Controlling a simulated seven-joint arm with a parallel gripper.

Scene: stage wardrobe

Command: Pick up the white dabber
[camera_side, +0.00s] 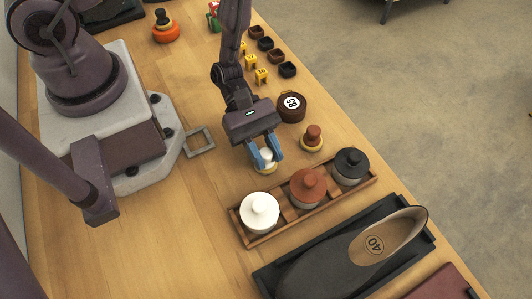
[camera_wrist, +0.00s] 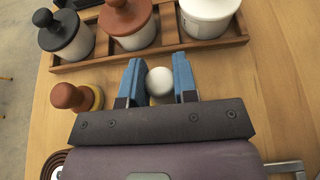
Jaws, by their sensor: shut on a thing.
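The white dabber (camera_side: 266,155) has a round white top and a yellowish base, and stands on the wooden table in the side view. Its white top (camera_wrist: 160,82) also shows in the wrist view. My gripper (camera_side: 265,155) is around it from above, with blue fingers on either side. In the wrist view my gripper (camera_wrist: 158,85) has one finger to each side of the white top. The fingers are shut on the dabber; their tips and its base are partly hidden.
A wooden rack (camera_side: 236,228) holds a white jar (camera_side: 259,211), a brown jar (camera_side: 307,187) and a black jar (camera_side: 351,165). A brown dabber (camera_side: 313,136) and a round brown tin (camera_side: 291,107) stand right of my gripper. A grey shoe (camera_side: 345,262) lies in a black tray.

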